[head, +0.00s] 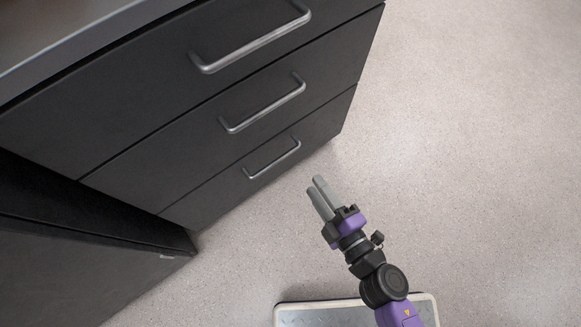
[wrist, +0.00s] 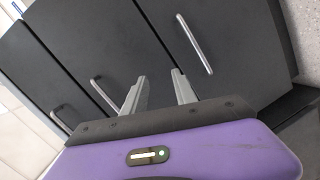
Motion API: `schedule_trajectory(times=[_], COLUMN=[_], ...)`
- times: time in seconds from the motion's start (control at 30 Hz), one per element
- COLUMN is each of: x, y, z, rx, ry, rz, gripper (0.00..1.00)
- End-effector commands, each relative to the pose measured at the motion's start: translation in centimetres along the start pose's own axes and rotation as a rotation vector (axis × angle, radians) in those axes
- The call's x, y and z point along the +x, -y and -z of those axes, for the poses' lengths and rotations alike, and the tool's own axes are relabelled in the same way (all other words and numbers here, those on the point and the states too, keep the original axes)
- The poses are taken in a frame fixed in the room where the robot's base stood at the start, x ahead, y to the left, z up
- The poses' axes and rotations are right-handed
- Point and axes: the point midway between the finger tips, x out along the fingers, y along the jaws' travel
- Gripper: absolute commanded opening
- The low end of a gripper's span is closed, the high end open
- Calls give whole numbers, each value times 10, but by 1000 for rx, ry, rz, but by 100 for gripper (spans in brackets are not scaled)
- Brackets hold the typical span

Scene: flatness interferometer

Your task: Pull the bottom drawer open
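The bottom drawer (head: 250,178) is the lowest of three dark drawers and looks closed, flush with the drawers above it. Its silver bar handle (head: 272,160) is clear of my gripper. My gripper (head: 315,187) is below and right of this handle in the head view, over the floor, touching nothing. In the wrist view its two grey fingers (wrist: 158,84) stand apart with nothing between them. The nearest, largest handle there (wrist: 195,44) appears to be the bottom one, ahead of and slightly right of the fingertips.
The middle handle (head: 263,104) and the top handle (head: 251,40) are on closed drawers above. A grey countertop (head: 70,45) caps the cabinet. Another dark unit (head: 85,255) stands at the lower left. The speckled floor (head: 470,140) to the right is clear.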

Motion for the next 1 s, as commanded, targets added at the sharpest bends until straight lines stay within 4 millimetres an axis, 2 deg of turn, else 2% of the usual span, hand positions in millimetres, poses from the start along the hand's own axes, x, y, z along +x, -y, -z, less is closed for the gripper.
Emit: schedule_trajectory(times=[0.03,0.1,0.2,0.3,0.57,0.83,1.0], x=[25,49,77,95,119,159,177], y=[32,53,75,88,96,99,101], z=[-7,-8,-9,-8,-5,-1,1], rx=[-68,-160,-262,-333,-388,-388,-385], ry=[-26,-55,-85,-105,-122,-120,-121], rz=[8,21,37,45,52,52,53], gripper=[34,34,34,34,34,34,34])
